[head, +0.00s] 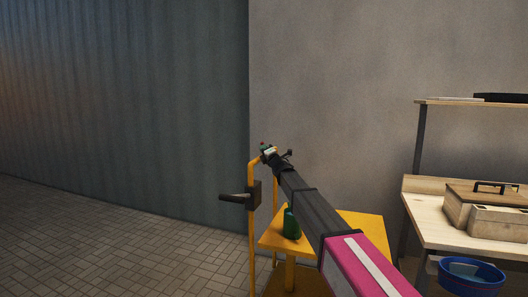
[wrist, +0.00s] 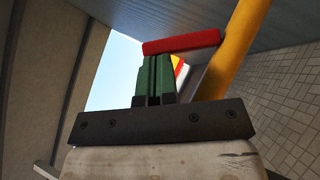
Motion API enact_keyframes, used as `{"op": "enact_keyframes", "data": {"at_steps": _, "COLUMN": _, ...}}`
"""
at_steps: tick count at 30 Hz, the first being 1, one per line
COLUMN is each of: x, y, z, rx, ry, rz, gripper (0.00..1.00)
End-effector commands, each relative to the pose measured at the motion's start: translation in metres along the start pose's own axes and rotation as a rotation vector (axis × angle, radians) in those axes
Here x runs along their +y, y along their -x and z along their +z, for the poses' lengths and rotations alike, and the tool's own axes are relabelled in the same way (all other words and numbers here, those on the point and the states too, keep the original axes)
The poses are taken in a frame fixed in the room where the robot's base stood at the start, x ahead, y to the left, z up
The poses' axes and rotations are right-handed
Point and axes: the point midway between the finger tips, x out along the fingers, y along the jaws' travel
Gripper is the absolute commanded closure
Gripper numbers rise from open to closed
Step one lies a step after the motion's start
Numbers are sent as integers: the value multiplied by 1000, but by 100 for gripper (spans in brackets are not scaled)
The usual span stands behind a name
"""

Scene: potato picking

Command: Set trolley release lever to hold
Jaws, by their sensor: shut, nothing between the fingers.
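The yellow trolley (head: 275,242) stands in the middle of the head view. On its upright post is a dark box (head: 254,195) with a dark lever (head: 235,197) sticking out to the left, roughly level. My gripper (head: 265,147) is above this box, near the top of the post, small in this view. In the wrist view, my gripper's green fingers (wrist: 154,75) are shut with nothing between them. A red bar (wrist: 182,42) lies just beyond their tips, beside a yellow post (wrist: 240,45). I cannot tell whether fingers and bar touch, or whether this bar is the release lever.
A green bottle-like object (head: 291,222) stands on the trolley top, under my arm. At right, a wooden workbench (head: 426,225) holds a case (head: 488,205), with a blue bucket (head: 466,278) in front. Paved floor (head: 110,235) at left is clear.

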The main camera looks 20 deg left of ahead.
Motion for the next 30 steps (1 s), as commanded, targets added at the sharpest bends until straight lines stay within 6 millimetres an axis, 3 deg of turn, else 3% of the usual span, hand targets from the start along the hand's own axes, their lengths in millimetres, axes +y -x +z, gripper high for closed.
{"op": "enact_keyframes", "data": {"at_steps": 30, "x": 9, "y": -22, "z": 20, "rx": 1, "ry": -56, "rz": -54, "gripper": 100}}
